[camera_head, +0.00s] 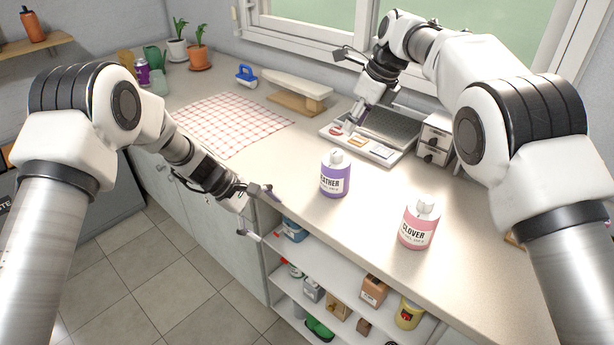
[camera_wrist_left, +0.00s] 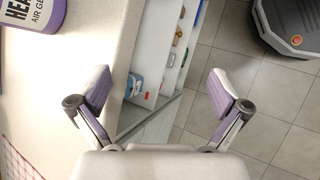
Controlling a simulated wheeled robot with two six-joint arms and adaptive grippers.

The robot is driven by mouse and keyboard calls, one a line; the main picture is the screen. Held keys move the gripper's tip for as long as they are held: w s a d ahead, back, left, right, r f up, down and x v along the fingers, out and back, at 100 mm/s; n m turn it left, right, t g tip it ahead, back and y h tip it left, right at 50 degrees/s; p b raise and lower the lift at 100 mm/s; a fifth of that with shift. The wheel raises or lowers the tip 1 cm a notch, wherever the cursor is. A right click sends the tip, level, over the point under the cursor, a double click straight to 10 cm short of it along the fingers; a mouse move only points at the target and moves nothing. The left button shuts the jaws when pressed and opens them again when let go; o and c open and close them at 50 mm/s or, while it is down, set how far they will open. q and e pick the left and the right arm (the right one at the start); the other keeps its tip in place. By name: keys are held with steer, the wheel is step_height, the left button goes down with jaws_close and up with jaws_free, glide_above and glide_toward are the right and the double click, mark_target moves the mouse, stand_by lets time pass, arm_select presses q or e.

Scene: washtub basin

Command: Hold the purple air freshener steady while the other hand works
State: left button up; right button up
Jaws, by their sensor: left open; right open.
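The purple air freshener (camera_head: 335,177) with a white cap stands upright on the counter, in the middle of the head view. Part of it shows at the top left corner of the left wrist view (camera_wrist_left: 36,14). My left gripper (camera_head: 257,213) is open and empty at the counter's front edge, left of the purple air freshener and apart from it. Its two spread fingers also show in the left wrist view (camera_wrist_left: 164,92). My right gripper (camera_head: 350,122) is open above the counter, behind the purple air freshener and near the drainer tray; its fingers are small in view.
A pink air freshener (camera_head: 419,225) stands to the right on the counter (camera_head: 372,205). A drainer tray (camera_head: 400,135) and small drawers (camera_head: 433,140) are behind. A checkered cloth (camera_head: 225,125) lies at left. Open shelves (camera_head: 345,265) with several items sit below the counter edge.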

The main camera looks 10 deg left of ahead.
mark_target(333, 180)
arm_select(q)
steer(key=w+d+r+n+t+h, duration=0.1)
steer(key=d+n, duration=0.1)
steer(key=w+d+r+n, duration=0.1)
steer(key=w+d+n, duration=0.1)
steer(key=w+d+n+t+h, duration=0.1)
steer(key=d+n, duration=0.1)
steer(key=shift+w+r+t+h, duration=0.3)
steer(key=shift+w+r, duration=0.05)
steer(key=shift+r, duration=0.05)
steer(key=w+d+r+n+t, duration=0.1)
steer(key=w+d+n+h, duration=0.1)
steer(key=w+n, duration=0.1)
steer(key=w+r+n+t, duration=0.1)
steer(key=shift+w+d+r+n+t, duration=0.2)
steer(key=shift+d+r+n+t, duration=0.1)
steer(key=shift+d+n, duration=0.1)
steer(key=shift+w+d, duration=0.1)
steer(key=shift+d, duration=0.15)
steer(key=x, duration=0.7)
steer(key=shift+w+d+r, duration=0.1)
steer(key=shift+r, duration=0.05)
steer(key=c, duration=1.3)
